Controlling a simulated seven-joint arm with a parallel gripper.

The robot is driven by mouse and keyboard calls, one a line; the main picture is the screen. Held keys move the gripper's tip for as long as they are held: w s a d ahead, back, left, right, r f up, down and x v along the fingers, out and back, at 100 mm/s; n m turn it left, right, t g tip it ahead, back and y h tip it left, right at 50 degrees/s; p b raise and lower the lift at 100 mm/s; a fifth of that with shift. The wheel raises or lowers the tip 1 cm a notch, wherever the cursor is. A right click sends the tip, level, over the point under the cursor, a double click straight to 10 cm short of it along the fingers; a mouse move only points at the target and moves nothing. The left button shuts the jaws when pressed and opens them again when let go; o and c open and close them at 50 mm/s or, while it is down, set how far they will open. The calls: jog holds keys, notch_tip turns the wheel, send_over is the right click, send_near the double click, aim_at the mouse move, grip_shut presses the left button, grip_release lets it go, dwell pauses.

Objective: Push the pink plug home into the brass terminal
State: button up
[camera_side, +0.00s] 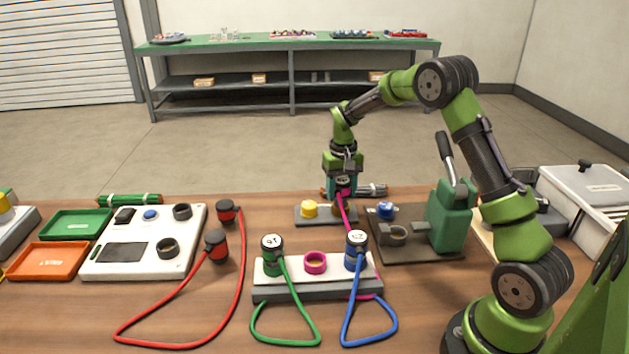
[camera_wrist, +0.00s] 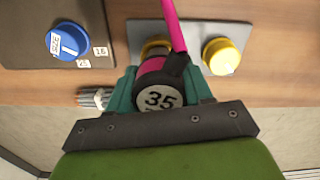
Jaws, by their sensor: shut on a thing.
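My gripper (camera_side: 343,186) is shut on the pink plug, whose black cap reads 35. The plug (camera_wrist: 153,76) sits between the teal fingers in the wrist view (camera_wrist: 160,92). Its pink cord (camera_side: 350,215) runs down towards the white block. The brass terminal (camera_wrist: 155,47) shows only in part behind the plug in the wrist view, on a grey plate (camera_wrist: 192,28) beside a yellow knob (camera_wrist: 222,56). In the side view the plug is at or just above the terminal (camera_side: 337,208). I cannot tell how far it is in.
The white block (camera_side: 285,282) in front holds a green plug (camera_side: 272,250), an empty pink ring (camera_side: 315,262) and a blue plug (camera_side: 357,250). A green lever press (camera_side: 452,215) stands right of the plate. Red leads (camera_side: 215,245) and a white panel (camera_side: 143,240) lie left.

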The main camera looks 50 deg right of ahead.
jog(key=shift+f, duration=0.75)
jog(key=o, duration=1.3)
jog(key=shift+c, duration=0.2)
jog(key=shift+r, duration=0.1)
notch_tip(320, 180, up, 17)
